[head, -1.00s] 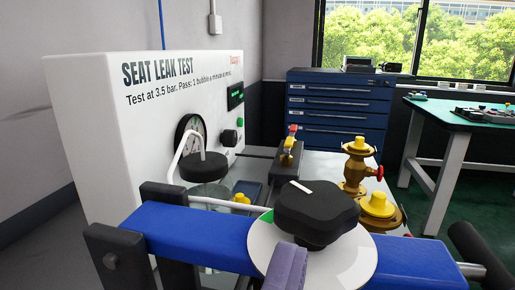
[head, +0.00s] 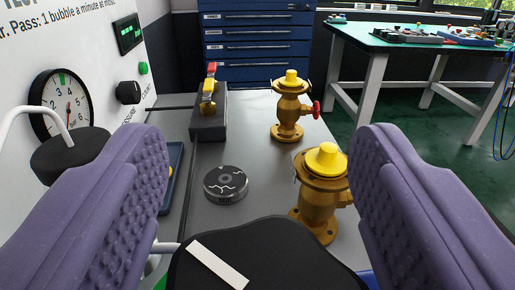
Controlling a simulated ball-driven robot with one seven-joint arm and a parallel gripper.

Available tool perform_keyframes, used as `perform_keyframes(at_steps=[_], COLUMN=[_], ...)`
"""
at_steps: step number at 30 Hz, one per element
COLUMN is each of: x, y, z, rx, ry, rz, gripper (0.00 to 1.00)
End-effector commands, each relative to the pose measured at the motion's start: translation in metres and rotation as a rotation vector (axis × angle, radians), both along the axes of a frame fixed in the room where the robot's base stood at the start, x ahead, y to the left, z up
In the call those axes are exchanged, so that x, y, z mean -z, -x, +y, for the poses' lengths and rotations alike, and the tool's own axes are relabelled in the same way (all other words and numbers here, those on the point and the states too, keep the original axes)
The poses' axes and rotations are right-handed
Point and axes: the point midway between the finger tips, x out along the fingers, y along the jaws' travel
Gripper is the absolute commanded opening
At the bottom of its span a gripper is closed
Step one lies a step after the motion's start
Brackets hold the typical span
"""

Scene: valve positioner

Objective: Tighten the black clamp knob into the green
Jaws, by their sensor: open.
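The black clamp knob (head: 275,255) is at the bottom centre of the head view, cut off by the lower edge. A white pointer line (head: 217,265) marks its top. My gripper (head: 258,185) is open, with one purple ribbed finger on each side of the knob. The fingers look apart from the knob. Only a sliver of green (head: 158,275) shows at the lower left of the knob; the rest of the dial under it is hidden, so I cannot tell where the line points on it. A corner of the blue clamp bar (head: 366,281) shows at the lower right.
Two brass valves with yellow caps, a nearer one (head: 318,205) and a farther one (head: 289,105), stand beyond the knob. A dark round disc (head: 226,184) lies on the grey bench. The white test panel with its gauge (head: 62,105) is at the left.

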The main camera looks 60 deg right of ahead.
Motion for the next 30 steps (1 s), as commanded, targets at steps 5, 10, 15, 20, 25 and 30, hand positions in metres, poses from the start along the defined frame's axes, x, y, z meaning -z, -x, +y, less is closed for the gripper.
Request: perform_keyframes(at_steps=[5, 10, 15, 20, 25, 30], x=[-0.0001, -0.0001, -0.0028, -0.0012, -0.0003, -0.0002], y=[0.0002, 0.0001, 0.0011, 0.0031, 0.0032, 0.0032], z=[0.0004, 0.0005, -0.0003, -0.001, -0.0008, -0.0007], rx=[0.0, 0.0, 0.078, 0.145, 0.144, 0.143], ry=[0.0, 0.0, 0.0, 0.0, 0.0, 0.0], rz=[0.0, 0.0, -0.002, -0.001, -0.001, -0.001], gripper=[0.5, 0.19, 0.19, 0.19, 0.19, 0.71])
